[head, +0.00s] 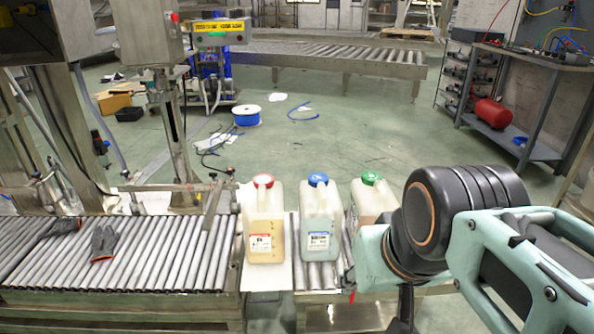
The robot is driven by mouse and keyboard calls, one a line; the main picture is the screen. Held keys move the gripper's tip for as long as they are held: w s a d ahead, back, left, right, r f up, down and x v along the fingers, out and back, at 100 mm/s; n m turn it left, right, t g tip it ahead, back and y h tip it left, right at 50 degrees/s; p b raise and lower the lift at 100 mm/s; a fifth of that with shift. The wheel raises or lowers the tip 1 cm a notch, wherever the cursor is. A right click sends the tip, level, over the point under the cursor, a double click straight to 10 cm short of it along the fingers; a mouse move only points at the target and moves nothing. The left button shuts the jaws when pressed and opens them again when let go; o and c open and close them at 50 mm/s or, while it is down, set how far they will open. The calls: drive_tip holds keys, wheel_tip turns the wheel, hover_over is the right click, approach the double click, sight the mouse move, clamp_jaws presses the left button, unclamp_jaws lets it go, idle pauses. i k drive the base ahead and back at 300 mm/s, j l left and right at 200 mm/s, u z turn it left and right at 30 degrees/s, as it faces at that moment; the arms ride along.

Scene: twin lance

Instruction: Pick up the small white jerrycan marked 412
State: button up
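Three small whitish jerrycans stand upright in a row at the conveyor. The left one (264,222) has a red cap, a red-marked label and yellowish contents. The middle one (320,220) has a blue cap, a blue-marked label and paler contents. The right one (366,198) has a green cap; my arm covers its lower front and any label. The label numbers are too small to read, so I cannot tell which is 412. My arm fills the lower right. My gripper cannot be made out; a dark shape under the arm is unclear.
The roller conveyor (130,262) runs left, with dark gloves (104,243) on it. Steel machine frames stand at the left. Behind are open green floor, a blue cable spool (247,115) and another roller conveyor (340,58). A workbench with a red tank (493,113) stands right.

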sight(321, 212)
drive_tip(key=i+l, duration=0.2)
drive_tip(key=l, duration=0.15)
drive_tip(key=i+l, duration=0.2)
drive_tip(key=l, duration=0.15)
drive_tip(key=i+l, duration=0.2)
drive_tip(key=l, duration=0.15)
drive_tip(key=i+l+u, duration=0.15)
drive_tip(key=l, duration=0.15)
drive_tip(key=i+l+u, duration=0.15)
drive_tip(key=l, duration=0.2)
drive_tip(key=u, duration=1.1)
